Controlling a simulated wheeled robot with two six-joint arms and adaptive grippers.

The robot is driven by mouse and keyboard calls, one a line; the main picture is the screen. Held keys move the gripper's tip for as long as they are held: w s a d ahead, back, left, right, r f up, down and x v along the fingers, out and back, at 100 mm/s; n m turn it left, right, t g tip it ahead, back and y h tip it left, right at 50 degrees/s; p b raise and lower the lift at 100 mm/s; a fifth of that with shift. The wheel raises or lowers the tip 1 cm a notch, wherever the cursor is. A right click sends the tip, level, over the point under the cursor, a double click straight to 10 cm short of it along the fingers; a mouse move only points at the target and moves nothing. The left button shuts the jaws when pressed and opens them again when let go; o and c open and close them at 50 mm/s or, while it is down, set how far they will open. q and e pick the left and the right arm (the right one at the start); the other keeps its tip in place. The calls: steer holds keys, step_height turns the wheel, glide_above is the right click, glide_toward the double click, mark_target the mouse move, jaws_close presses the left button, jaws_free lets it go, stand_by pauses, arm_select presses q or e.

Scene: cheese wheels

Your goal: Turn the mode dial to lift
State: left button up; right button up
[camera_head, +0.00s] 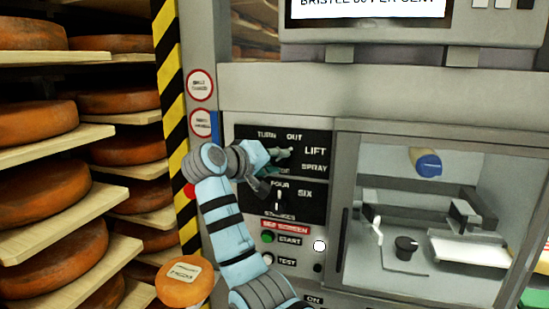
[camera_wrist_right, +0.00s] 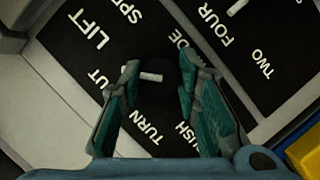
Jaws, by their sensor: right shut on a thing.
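The mode dial (camera_wrist_right: 153,77) is a dark knob with a white pointer mark, on a black panel (camera_head: 246,133) lettered TURN, OUT, LIFT and SPRAY. In the right wrist view the mark points toward the word OUT (camera_wrist_right: 101,78), and the word LIFT (camera_wrist_right: 86,30) lies further up. My right gripper (camera_head: 283,154) is at this panel. In the right wrist view its green-padded fingers (camera_wrist_right: 160,72) stand on either side of the knob, shut on it. In the head view the gripper mostly hides the dial. My left gripper is not in view.
Just below is a second dial (camera_head: 278,199) with FOUR and SIX, then a green START button (camera_head: 268,237) and a TEST button (camera_head: 267,259). A glazed compartment (camera_head: 440,220) lies right.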

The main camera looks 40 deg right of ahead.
steer(key=shift+m+t+y, duration=0.3)
steer(key=shift+m+y, duration=0.1)
steer(key=shift+m, duration=0.5)
steer(key=o, duration=1.1)
steer(key=shift+o, duration=0.2)
steer(key=v, duration=1.2)
steer(key=shift+d, duration=0.1)
